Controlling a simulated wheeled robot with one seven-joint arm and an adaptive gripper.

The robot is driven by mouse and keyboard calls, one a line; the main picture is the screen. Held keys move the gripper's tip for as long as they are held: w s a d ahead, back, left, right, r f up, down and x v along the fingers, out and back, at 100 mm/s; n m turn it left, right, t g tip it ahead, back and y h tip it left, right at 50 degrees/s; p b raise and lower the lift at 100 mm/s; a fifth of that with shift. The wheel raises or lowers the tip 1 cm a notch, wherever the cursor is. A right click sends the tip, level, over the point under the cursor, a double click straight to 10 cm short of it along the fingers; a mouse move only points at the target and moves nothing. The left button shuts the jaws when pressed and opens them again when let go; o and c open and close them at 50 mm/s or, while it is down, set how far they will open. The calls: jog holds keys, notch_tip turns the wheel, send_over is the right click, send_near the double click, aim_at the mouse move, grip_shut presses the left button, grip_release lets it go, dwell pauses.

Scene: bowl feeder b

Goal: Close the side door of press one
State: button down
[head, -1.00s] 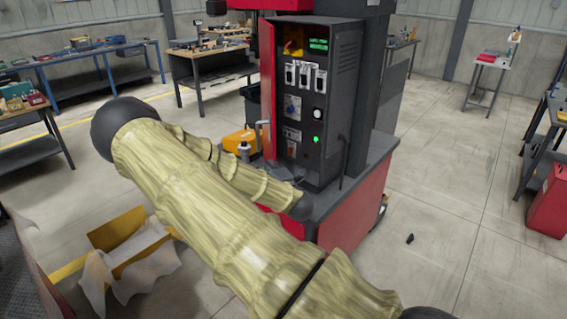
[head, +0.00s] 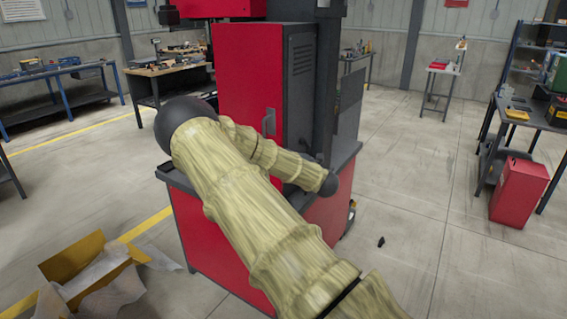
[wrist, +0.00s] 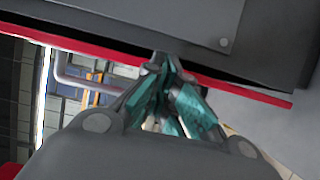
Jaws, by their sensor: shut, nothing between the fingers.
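The side door (head: 238,85) of press one is a red panel with a grey handle (head: 268,122). In the head view it covers the front of the dark cabinet (head: 301,85), and the control panel is hidden. I cannot tell whether it is fully flush. In the wrist view, the door's red edge (wrist: 255,92) runs across under a dark grey surface. My gripper (wrist: 162,66) is shut and empty, its fingertips at this red edge, seemingly touching it. In the head view my gripper is hidden behind my arm.
The press stands on a red base (head: 205,235) with a dark top. An open cardboard box (head: 75,260) lies on the floor at left. A red bin (head: 518,190) and a bench stand at right. The floor to the right of the press is mostly clear.

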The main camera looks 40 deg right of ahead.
jog(key=shift+w+d, duration=0.1)
jog(key=shift+d, duration=0.25)
dwell(0.3)
jog(key=s+d+b, duration=0.1)
jog(key=s+b, duration=0.2)
jog(key=s, duration=0.6)
jog(key=shift+s+d, duration=0.15)
jog(key=shift+d, duration=0.15)
